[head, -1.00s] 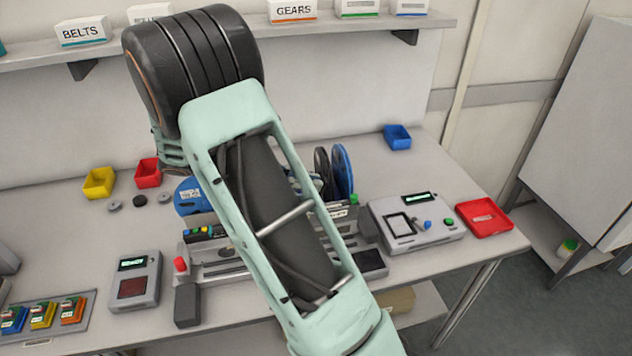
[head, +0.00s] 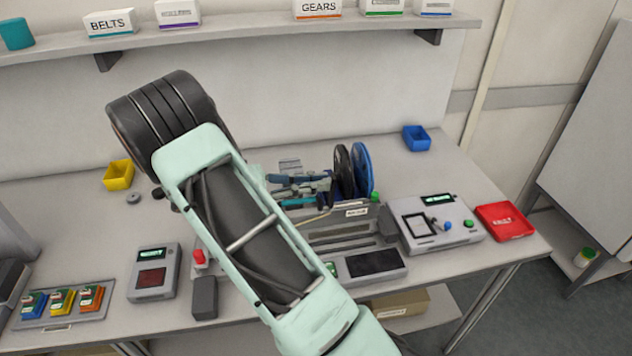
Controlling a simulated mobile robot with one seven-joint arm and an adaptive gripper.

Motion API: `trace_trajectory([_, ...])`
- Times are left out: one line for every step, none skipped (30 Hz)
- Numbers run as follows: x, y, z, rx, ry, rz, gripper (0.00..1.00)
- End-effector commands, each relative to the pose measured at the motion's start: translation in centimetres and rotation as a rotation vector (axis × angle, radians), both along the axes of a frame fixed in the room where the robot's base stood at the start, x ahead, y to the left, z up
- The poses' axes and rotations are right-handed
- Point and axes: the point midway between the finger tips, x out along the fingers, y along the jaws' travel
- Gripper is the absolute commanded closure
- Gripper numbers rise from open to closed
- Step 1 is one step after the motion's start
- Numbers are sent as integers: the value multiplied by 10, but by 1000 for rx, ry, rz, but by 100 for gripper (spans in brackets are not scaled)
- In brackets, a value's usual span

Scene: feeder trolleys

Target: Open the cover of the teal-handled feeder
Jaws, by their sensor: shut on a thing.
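The feeder bank (head: 340,236) stands in the middle of the bench, with its left part hidden behind my arm. A small teal piece, which looks like the teal handle (head: 298,201), shows just right of my arm. My gripper (head: 318,186) seems to be the slate-grey linkage pointing right, close against that handle and left of the reels. Its jaws are shut on what looks like the teal handle, though the contact is small and partly hidden. I cannot make out how far the feeder's cover is raised.
A black reel (head: 343,172) and a blue reel (head: 362,172) stand right of the gripper. A console (head: 437,226) and red tray (head: 505,222) are at right. A red-buttoned post (head: 200,258) and a display box (head: 153,272) are at left. The bench is clear behind the reels.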

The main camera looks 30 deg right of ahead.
Motion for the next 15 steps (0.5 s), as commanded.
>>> trace_trajectory([0, 0, 0, 1, 1, 0, 100])
trace_trajectory([0, 0, 0, 1, 1, 0, 100])
trace_trajectory([0, 0, 0, 1, 1, 0, 100])
trace_trajectory([0, 0, 0, 1, 1, 0, 100])
trace_trajectory([0, 0, 0, 1, 1, 0, 100])
trace_trajectory([0, 0, 0, 1, 1, -1, 88])
trace_trajectory([0, 0, 0, 1, 1, -1, 85])
trace_trajectory([0, 0, 0, 1, 1, -1, 82])
trace_trajectory([0, 0, 0, 1, 1, -1, 77])
trace_trajectory([0, 0, 0, 1, 1, -1, 74])
trace_trajectory([0, 0, 0, 1, 1, -1, 72])
trace_trajectory([0, 0, 0, 1, 1, -1, 72])
trace_trajectory([0, 0, 0, 1, 1, -1, 72])
trace_trajectory([0, 0, 0, 1, 1, -1, 72])
trace_trajectory([0, 0, 0, 1, 1, -1, 72])
